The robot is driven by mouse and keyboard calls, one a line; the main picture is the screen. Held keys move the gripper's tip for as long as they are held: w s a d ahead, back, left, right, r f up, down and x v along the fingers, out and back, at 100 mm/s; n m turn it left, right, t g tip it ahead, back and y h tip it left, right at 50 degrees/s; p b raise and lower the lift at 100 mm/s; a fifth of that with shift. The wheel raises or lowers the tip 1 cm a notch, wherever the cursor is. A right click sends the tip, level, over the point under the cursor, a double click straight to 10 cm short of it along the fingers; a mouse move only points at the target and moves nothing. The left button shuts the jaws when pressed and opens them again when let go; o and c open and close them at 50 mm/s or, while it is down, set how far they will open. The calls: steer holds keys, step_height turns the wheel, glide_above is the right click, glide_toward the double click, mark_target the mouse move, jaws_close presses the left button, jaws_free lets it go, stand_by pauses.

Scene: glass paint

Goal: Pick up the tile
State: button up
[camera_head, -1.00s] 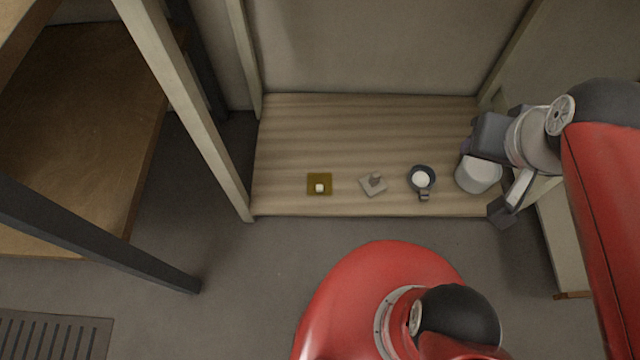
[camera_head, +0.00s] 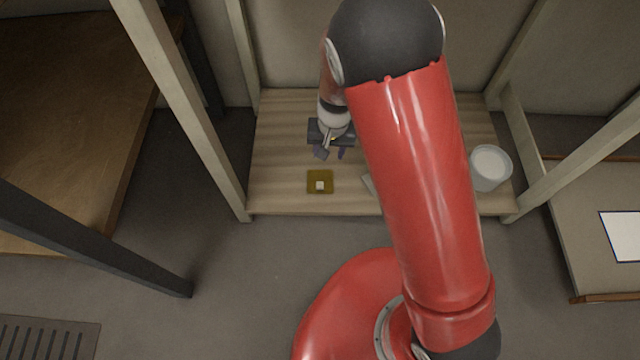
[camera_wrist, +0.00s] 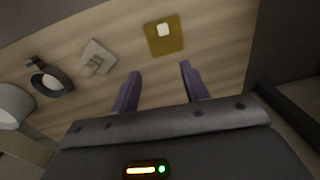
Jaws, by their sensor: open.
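A flat square olive-yellow tile (camera_head: 313,188) with a small whitish block (camera_head: 320,185) on it lies on the wooden shelf near its front edge. It also shows in the wrist view (camera_wrist: 172,45). A pale grey square plate (camera_wrist: 104,49) with a small grey block lies beside it; my arm mostly hides it in the head view. I cannot tell for certain which square is the tile. My gripper (camera_head: 331,155) is open and empty, above the shelf and a little behind the yellow square. In the wrist view its purple fingers (camera_wrist: 160,72) point toward the yellow square, clear of it.
Upright posts (camera_head: 185,110) flank the shelf. The shelf left of the yellow square is clear.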

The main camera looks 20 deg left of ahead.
steer(key=b, duration=0.1)
glide_above(320, 184)
steer(key=shift+h, duration=0.4)
steer(key=f, duration=0.9)
steer(key=shift+w+f, duration=0.1)
steer(key=shift+w, duration=0.2)
steer(key=f, duration=0.3)
steer(key=f+b, duration=0.1)
steer(key=f, duration=0.1)
steer(key=shift+s, duration=0.25)
steer(key=shift+c, duration=0.2)
jaws_close()
